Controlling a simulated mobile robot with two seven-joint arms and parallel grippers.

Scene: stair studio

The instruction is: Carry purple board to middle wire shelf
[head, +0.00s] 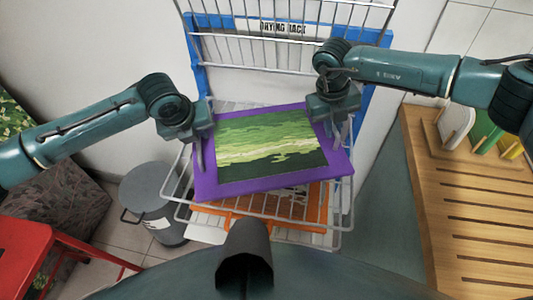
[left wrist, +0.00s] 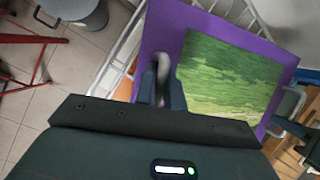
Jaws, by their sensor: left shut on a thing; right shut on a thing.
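The purple board (head: 235,189) carries a green landscape picture (head: 268,140) and lies roughly flat over a white wire shelf (head: 345,205) of the drying rack. Whether it touches the wires I cannot tell. My left gripper (head: 201,158) is shut on the board's left edge. My right gripper (head: 331,128) is shut on its right edge, near the far corner. In the left wrist view the purple board (left wrist: 160,32) fills the upper middle, with the left gripper (left wrist: 160,80) on its edge.
An orange board (head: 318,205) lies on a lower level under the purple one. The blue rack frame (head: 198,62) with an upper wire shelf (head: 290,45) stands behind. A grey bin (head: 150,190) and red stool (head: 25,255) are left. A slatted wooden bench (head: 465,215) is right.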

